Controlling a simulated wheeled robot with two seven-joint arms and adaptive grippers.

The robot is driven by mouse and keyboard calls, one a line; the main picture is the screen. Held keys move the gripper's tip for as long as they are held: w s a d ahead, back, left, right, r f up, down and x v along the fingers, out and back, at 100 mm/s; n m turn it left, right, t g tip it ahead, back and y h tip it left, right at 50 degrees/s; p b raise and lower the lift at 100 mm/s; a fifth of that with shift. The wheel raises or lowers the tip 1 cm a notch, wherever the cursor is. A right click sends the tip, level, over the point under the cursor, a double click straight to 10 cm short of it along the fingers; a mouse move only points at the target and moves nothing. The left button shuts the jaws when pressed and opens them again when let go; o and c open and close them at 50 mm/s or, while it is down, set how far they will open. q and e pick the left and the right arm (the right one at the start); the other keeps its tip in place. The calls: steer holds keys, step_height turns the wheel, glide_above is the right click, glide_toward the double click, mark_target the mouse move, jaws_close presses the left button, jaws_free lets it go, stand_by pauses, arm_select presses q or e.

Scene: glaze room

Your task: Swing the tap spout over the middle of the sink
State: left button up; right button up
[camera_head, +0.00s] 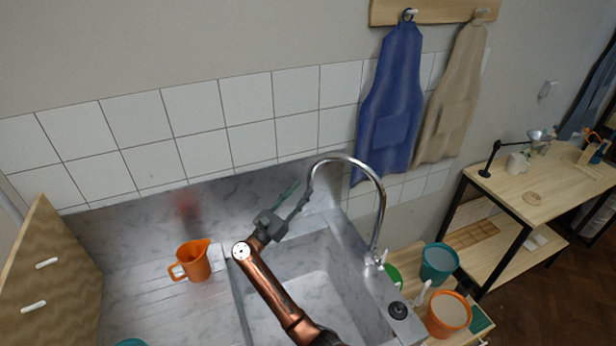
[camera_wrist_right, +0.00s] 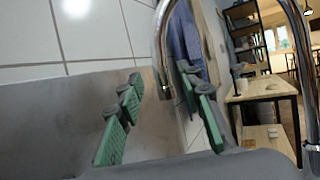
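The chrome tap (camera_head: 378,215) rises from the right side of the grey marbled sink (camera_head: 350,247). Its arched spout (camera_head: 345,158) reaches left, with its end near the sink's back edge. My right gripper (camera_head: 299,190) is at that end, and its own fingers partly hide the tip. In the right wrist view the spout end (camera_wrist_right: 163,88) hangs between the green-padded fingers of my right gripper (camera_wrist_right: 160,105). The fingers are apart, with visible space on both sides of the spout. My left gripper is out of view.
An orange jug (camera_head: 195,262) stands on the counter left of the sink. A blue apron (camera_head: 392,95) and a beige apron (camera_head: 452,95) hang behind the tap. A teal pot (camera_head: 438,262) and an orange pot (camera_head: 447,314) stand right of the tap.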

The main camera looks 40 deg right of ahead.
mark_target(308, 181)
steer(key=x, duration=0.4)
steer(key=shift+r+p, duration=0.15)
steer(key=shift+p, duration=0.25)
steer(key=shift+w+d+r, duration=0.1)
steer(key=shift+w+d, duration=0.05)
steer(key=shift+d, duration=0.15)
steer(key=shift+d+r, duration=0.1)
steer(key=shift+d, duration=0.25)
steer(key=c, duration=0.6)
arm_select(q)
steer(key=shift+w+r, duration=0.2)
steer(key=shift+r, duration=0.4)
arm_select(e)
jaws_close()
